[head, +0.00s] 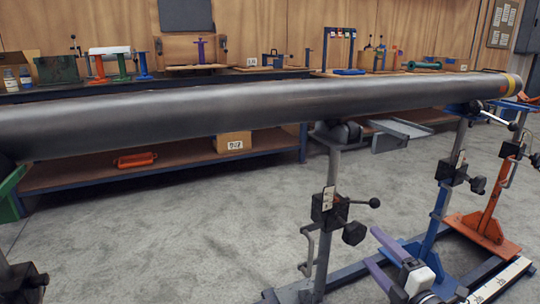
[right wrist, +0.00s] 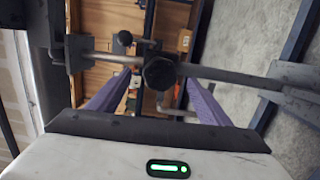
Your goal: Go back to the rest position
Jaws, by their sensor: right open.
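The long grey steel pipe (head: 250,105) lies across the head view on several stands, with a yellow and orange band near its right end. My right gripper (head: 372,247) is low at the right in the head view, its two purple fingers apart with nothing between them. It is below the pipe, to the right of a grey stand (head: 326,195) with a black knob and a lever. In the right wrist view the open fingers (right wrist: 158,84) show, with a black knob (right wrist: 160,73) and a grey bar in front of them. My left gripper is not in view.
A long workbench (head: 225,74) with tools and coloured stands runs along the wooden wall. Its lower shelf holds a cardboard box (head: 233,142) and an orange item (head: 137,159). Blue and orange stands (head: 485,225) are at the right. Grey floor is clear at middle left.

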